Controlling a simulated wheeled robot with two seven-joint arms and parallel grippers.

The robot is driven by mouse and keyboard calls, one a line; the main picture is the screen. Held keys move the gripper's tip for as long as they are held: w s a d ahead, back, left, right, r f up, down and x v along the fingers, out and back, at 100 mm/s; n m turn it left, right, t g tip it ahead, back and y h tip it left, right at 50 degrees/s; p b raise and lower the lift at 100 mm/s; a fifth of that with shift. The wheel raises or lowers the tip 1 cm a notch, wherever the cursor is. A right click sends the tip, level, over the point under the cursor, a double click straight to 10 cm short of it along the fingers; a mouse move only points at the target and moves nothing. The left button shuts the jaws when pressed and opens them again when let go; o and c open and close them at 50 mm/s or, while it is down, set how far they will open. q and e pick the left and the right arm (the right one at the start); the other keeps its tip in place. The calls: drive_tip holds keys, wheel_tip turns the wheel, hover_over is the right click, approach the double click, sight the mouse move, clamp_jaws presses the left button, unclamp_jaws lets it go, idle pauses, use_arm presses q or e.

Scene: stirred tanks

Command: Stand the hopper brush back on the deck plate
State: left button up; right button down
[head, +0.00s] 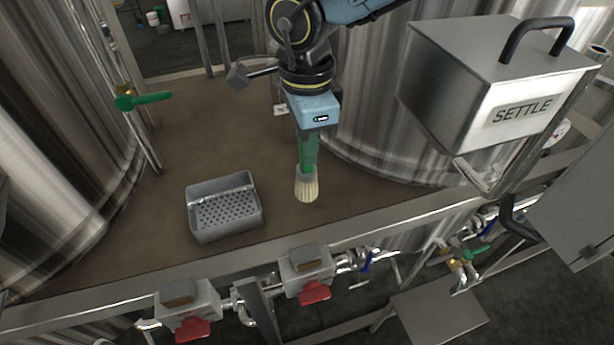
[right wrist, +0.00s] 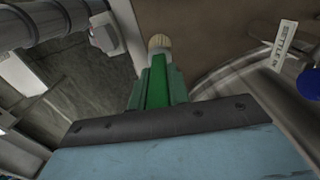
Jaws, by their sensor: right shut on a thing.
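The hopper brush (head: 306,186) has a green handle, a grey collar and pale bristles. My right gripper (head: 309,136) is shut on its handle and holds it with the bristles pointing down over the brown deck plate (head: 165,150). I cannot tell whether the bristles touch the plate. In the right wrist view the green handle (right wrist: 157,85) runs out from my gripper, with the bristle tip beyond it. My left gripper is in neither view.
A grey perforated tray (head: 224,208) stands on the plate left of the brush. Steel tanks (head: 370,110) rise on both sides. A steel box marked SETTLE (head: 500,90) is at the right. A metal rail (head: 380,222) edges the plate in front, with red-handled valves (head: 315,292) below.

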sight(307, 169)
drive_tip(key=shift+f, duration=0.45)
wheel_tip(307, 169, down, 5)
drive_tip(key=shift+r+p, duration=0.15)
drive_tip(key=shift+p, duration=0.15)
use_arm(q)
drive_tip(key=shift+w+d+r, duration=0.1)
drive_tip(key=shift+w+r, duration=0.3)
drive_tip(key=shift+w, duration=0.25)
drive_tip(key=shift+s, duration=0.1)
use_arm(e)
drive_tip(key=shift+f, duration=0.2)
drive_tip(key=c, duration=1.3)
unclamp_jaws()
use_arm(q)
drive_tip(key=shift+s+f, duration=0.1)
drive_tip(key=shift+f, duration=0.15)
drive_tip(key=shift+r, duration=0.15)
